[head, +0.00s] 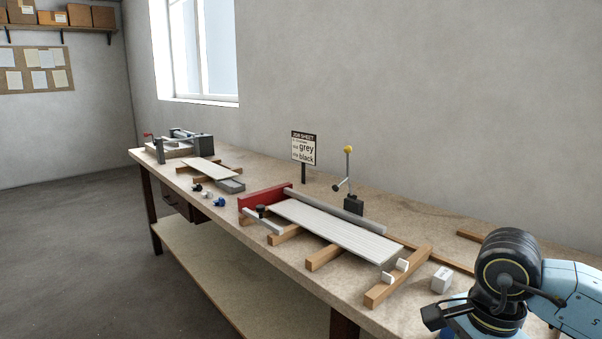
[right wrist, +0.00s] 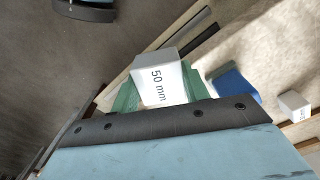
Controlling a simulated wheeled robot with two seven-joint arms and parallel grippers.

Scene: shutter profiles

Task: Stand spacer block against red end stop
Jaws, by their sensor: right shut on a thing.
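My right gripper (right wrist: 158,88) is shut on a white spacer block (right wrist: 158,78) marked "50 mm", with green finger pads on both sides of it. In the head view my right arm comes in at the lower right, and the held block is hidden or out of frame there. The red end stop (head: 265,198) stands at the left end of the pale ribbed shutter profile (head: 335,232), far left of my right arm. A second white block (head: 442,279) stands on the bench near my arm. My left gripper is not in view.
The profile lies on wooden bearers (head: 325,258) along a grey fence (head: 335,212). A black stand with a yellow knob (head: 348,150) and a job sheet sign (head: 303,148) rise behind. Small white and dark pieces (head: 208,195) lie further left. A blue object (right wrist: 235,82) lies below my gripper.

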